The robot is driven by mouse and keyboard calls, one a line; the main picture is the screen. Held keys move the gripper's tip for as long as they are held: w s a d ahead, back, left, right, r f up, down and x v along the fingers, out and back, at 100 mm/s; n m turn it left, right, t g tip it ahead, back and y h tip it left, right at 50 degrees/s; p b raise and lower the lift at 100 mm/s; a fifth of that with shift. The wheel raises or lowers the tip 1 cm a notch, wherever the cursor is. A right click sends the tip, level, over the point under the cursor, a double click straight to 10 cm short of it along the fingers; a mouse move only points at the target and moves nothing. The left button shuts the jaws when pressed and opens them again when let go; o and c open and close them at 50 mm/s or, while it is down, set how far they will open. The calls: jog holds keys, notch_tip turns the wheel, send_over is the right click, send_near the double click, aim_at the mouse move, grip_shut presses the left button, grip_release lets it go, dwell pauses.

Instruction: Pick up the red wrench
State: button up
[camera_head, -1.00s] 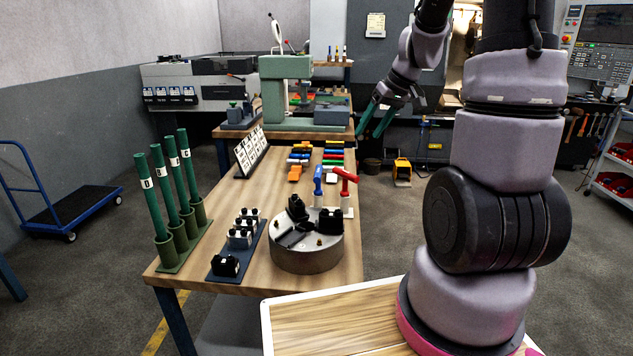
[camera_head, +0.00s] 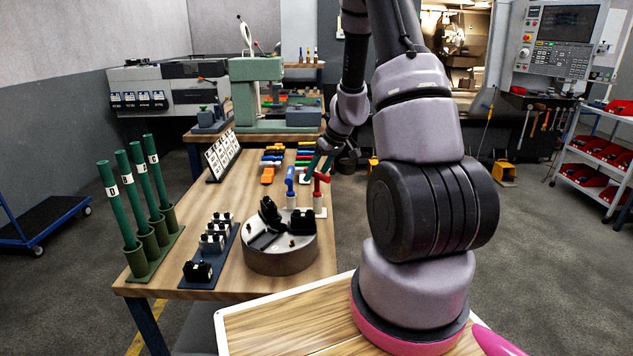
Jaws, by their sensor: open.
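The red wrench (camera_head: 318,189) stands upright at the right edge of the wooden bench, in a light holder just behind the round chuck. A similar blue wrench (camera_head: 290,180) stands close to its left. Nothing shows between the fingers. I cannot tell how far behind or in front of the wrench they are, or whether they touch it.
The grey chuck (camera_head: 281,258) sits at the bench's front right. A rack of black-and-white jaws (camera_head: 208,252) and a stand with several green tubes (camera_head: 155,258) are to its left. Small coloured items lie farther back on the bench (camera_head: 218,202).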

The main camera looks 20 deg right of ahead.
aim_at(317, 193)
jog(key=x, duration=0.4)
jog(key=shift+w, duration=0.1)
jog(key=shift+r, duration=0.1)
grip_shut()
dwell(1.2)
